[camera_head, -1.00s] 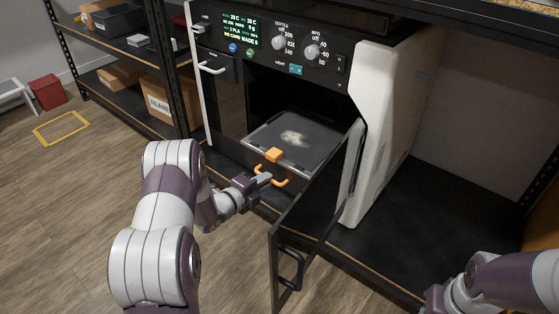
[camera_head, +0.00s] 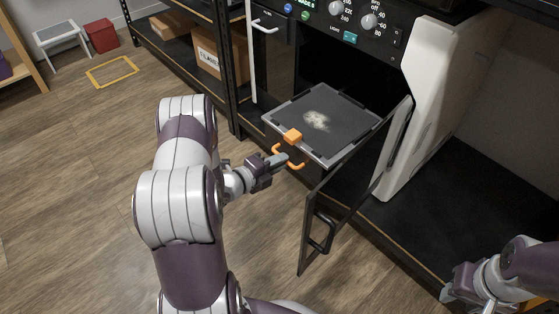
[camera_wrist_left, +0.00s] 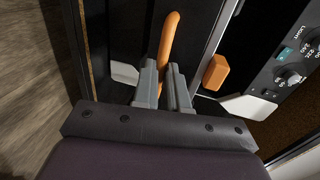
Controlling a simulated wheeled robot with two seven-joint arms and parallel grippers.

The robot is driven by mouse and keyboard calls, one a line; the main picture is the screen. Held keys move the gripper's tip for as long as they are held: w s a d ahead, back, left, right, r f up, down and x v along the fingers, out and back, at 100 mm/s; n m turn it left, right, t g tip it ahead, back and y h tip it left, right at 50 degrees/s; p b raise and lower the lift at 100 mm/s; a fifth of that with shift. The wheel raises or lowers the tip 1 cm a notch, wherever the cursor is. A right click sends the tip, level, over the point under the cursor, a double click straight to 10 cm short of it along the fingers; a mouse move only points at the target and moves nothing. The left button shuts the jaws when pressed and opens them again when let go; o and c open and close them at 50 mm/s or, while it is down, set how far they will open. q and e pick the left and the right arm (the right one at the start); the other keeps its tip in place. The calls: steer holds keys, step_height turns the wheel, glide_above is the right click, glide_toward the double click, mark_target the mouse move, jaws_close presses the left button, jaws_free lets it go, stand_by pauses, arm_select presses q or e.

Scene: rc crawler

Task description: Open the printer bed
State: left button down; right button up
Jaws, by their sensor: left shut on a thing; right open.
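The printer bed (camera_head: 345,112) is a dark tray with a grey rim and a pale smudge on top, sticking out of the front of the printer (camera_head: 433,85). An orange block (camera_head: 292,136) sits at its front edge, above an orange handle (camera_head: 298,165). My left gripper (camera_head: 283,158) is shut on the orange handle; in the left wrist view the fingers close around the handle bar (camera_wrist_left: 170,45). My right gripper (camera_head: 447,290) is at the lower right, open and apart from the printer; its fingers are hard to make out.
The printer's dark door (camera_head: 350,190) stands open to the right of the bed, with a black handle (camera_head: 322,232). A shelf with a cardboard box (camera_head: 215,58) stands left of the printer. The wooden floor in front is clear. A red bin (camera_head: 101,36) stands far left.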

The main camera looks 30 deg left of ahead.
arm_select(q)
steer(key=c, duration=1.2)
jaws_free()
steer(key=shift+o, duration=0.2)
steer(key=p+v, duration=0.5)
steer(key=v, duration=0.7)
steer(key=shift+s+p, duration=0.3)
steer(key=shift+p, duration=0.1)
steer(key=shift+a, duration=0.1)
